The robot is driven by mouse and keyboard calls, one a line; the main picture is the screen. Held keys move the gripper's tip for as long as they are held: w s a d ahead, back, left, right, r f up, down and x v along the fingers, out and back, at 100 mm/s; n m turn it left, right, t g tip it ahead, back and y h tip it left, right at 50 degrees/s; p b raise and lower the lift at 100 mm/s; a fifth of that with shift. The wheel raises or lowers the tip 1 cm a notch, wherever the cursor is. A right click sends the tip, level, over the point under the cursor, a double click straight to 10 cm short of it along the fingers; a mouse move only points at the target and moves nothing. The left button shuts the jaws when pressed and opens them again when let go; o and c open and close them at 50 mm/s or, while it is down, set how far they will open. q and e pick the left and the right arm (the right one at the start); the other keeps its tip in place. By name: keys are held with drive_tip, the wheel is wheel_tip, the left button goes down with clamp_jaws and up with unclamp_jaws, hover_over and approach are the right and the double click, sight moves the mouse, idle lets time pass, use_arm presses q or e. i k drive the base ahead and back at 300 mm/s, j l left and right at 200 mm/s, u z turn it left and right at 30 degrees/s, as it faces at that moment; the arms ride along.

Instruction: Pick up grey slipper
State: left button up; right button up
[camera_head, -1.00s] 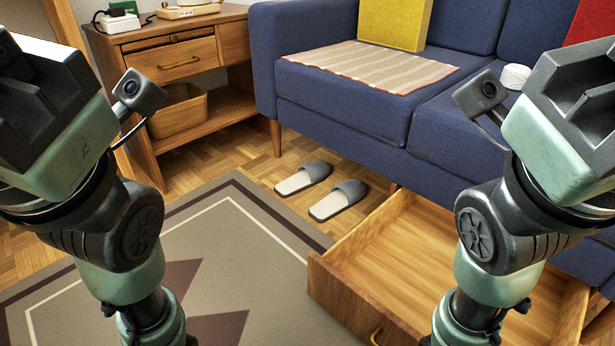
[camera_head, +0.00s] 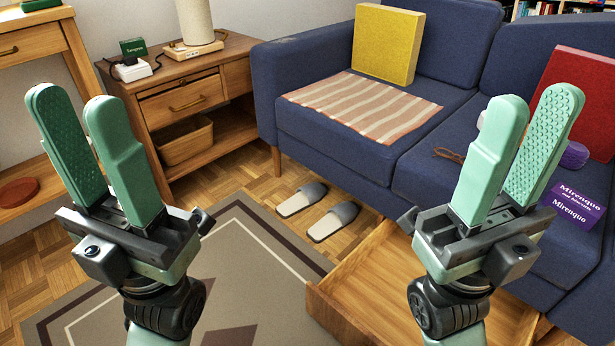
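Two grey slippers lie side by side on the wooden floor in front of the blue sofa. The left grey slipper (camera_head: 301,199) is a little farther back, and the right grey slipper (camera_head: 333,221) is nearer the drawer. My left gripper (camera_head: 75,105) is raised at the left, fingers pointing up, parted and empty. My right gripper (camera_head: 531,108) is raised at the right in front of the sofa, fingers also pointing up, parted and empty. Both grippers are well apart from the slippers, and neither covers them.
An open wooden drawer (camera_head: 372,285) sticks out below the blue sofa (camera_head: 340,130), just right of the slippers. A patterned rug (camera_head: 250,250) lies in front. A wooden side table (camera_head: 205,75) with a basket (camera_head: 185,143) stands at the left. The floor around the slippers is clear.

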sight(308, 195)
drive_tip(key=i+j+u, duration=0.25)
drive_tip(key=i+j, duration=0.15)
drive_tip(key=i+j+u, duration=0.3)
drive_tip(key=i, duration=0.25)
